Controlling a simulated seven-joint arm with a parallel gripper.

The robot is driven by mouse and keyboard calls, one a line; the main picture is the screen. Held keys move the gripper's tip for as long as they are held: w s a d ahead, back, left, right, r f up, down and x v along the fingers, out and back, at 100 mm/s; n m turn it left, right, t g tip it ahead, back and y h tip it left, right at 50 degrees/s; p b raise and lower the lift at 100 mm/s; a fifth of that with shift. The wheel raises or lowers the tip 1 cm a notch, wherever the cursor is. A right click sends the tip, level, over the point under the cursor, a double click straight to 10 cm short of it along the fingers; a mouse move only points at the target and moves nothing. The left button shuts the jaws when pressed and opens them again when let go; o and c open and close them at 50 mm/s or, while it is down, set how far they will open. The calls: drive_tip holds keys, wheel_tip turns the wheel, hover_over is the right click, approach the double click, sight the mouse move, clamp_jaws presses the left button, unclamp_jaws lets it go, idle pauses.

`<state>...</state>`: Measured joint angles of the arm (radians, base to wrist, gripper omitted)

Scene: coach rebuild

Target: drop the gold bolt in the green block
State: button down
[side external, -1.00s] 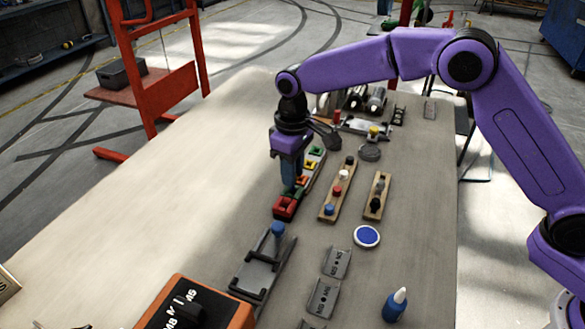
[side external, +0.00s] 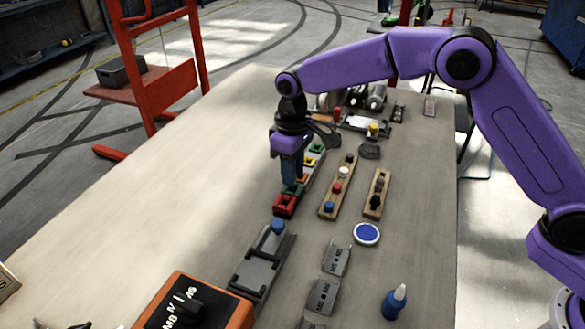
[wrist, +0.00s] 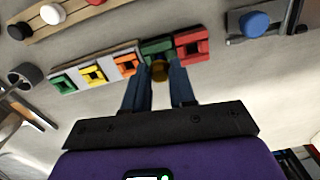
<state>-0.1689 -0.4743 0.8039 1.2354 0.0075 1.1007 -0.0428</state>
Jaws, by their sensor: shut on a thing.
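My gripper (wrist: 160,88) is shut on the gold bolt (wrist: 159,70), whose rounded end shows between the blue fingers in the wrist view. The bolt sits in front of the dark green block (wrist: 150,47), which lies between the red block (wrist: 193,46) and the orange block (wrist: 126,65). In the side view, my gripper (side external: 289,180) is low over the same end of the row, and its fingers partly cover the green block (side external: 295,190). The bolt does not show clearly there. I cannot tell whether it touches the block.
A second green block (wrist: 62,84) lies at the row's other end, beyond the yellow block (wrist: 93,75). Wooden strips with coloured knobs (side external: 337,188) stand right of the row. A grey fixture with a blue knob (side external: 278,227) is nearer. The table's left side is clear.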

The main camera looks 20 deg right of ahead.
drive_tip(key=shift+f, duration=1.25)
idle(0.6)
drive_tip(key=shift+c, duration=2.1)
unclamp_jaws()
drive_tip(key=shift+r, duration=3)
